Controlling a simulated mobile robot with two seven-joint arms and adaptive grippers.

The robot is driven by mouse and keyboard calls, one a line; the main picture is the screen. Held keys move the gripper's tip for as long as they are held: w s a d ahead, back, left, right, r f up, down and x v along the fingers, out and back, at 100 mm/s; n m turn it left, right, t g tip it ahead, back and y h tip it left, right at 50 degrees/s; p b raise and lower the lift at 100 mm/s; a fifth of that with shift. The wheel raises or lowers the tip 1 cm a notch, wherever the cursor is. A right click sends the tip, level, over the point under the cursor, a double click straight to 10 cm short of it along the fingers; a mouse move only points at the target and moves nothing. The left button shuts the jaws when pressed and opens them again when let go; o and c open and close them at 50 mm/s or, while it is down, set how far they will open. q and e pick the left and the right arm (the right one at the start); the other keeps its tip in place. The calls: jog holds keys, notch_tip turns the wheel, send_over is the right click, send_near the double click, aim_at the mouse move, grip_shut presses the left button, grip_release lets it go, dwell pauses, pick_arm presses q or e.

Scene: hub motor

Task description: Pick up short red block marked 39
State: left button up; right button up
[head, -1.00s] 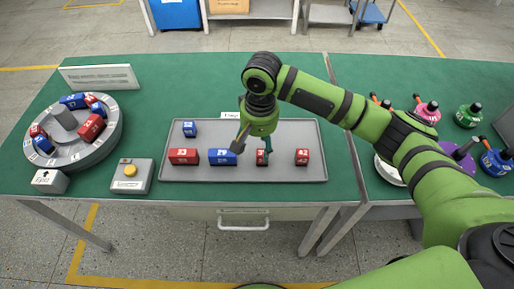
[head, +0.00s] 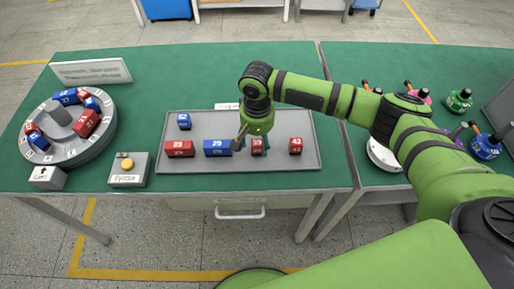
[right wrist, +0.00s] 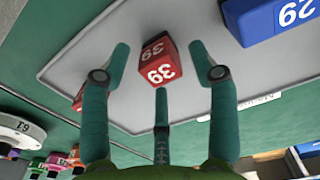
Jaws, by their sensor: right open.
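The short red block marked 39 (head: 257,147) stands on the grey tray (head: 310,165), between the long blue block marked 29 and the short red block marked 42. In the right wrist view the red block 39 (right wrist: 157,60) lies between the spread fingers. My right gripper (head: 254,146) is open and low over the tray at the block, with fingers on either side of it. In the right wrist view the gripper (right wrist: 160,65) shows gaps between its fingers and the block. My left gripper is not in view.
The blue block 29 (head: 217,148) is close on the left, and red block 42 (head: 296,146) is on the right. Red block 23 (head: 179,149) and a small blue block (head: 184,121) are farther left. A round carousel (head: 66,158) stands at the table's left.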

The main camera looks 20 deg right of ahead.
grip_shut()
jog(key=shift+r, duration=0.1)
